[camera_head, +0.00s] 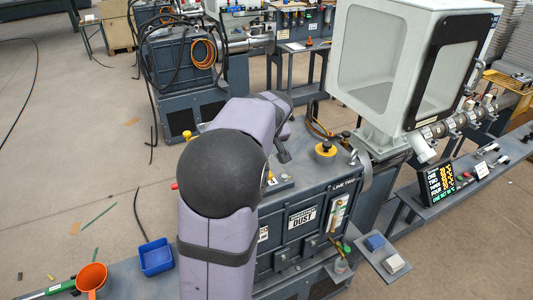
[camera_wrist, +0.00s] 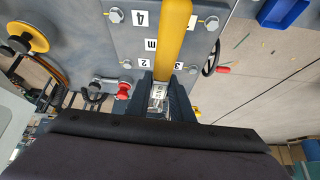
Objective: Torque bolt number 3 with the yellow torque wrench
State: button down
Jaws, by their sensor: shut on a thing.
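My gripper (camera_wrist: 163,90) is shut on the yellow torque wrench (camera_wrist: 174,35) in the wrist view. The wrench runs from between the fingers up past the top edge, over the grey plate (camera_wrist: 165,52). Other bolts show by label 4 (camera_wrist: 115,16), by label 2 (camera_wrist: 126,64) and at the upper right (camera_wrist: 211,23). The wrench's far end is out of view, so I cannot tell whether it touches a bolt.
A red knob (camera_wrist: 123,90) and a yellow knob (camera_wrist: 28,38) stand left of the wrench. A red-ended lever (camera_wrist: 222,70) is at the right. In the head view, a blue bin (camera_head: 156,257) and an orange cup (camera_head: 92,280) stand left of the machine (camera_head: 308,213).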

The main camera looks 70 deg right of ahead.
jog(key=shift+w+a+r+n+t+y, duration=0.15)
jog(key=shift+w+a+n+t+y, duration=0.3)
jog(key=shift+n, duration=0.7)
jog(key=shift+w+a+r+n+t+y, duration=0.1)
jog(key=shift+w+a+n+t+y, duration=0.15)
jog(key=shift+n+y, duration=0.6)
jog(key=shift+w+a+r+n+t+y, duration=0.15)
jog(key=shift+w+a+n+t+y, duration=0.2)
jog(key=shift+n, duration=1.05)
jog(key=shift+a+f, duration=0.1)
jog(key=shift+f, duration=0.1)
jog(key=shift+f+b, duration=1.75)
jog(key=shift+f, duration=0.7)
jog(key=shift+f+b, duration=1.2)
jog(key=shift+f, duration=0.1)
jog(key=shift+a+m+h+b, duration=0.25)
jog(key=shift+a+m+b, duration=0.1)
jog(key=shift+m+b, duration=0.2)
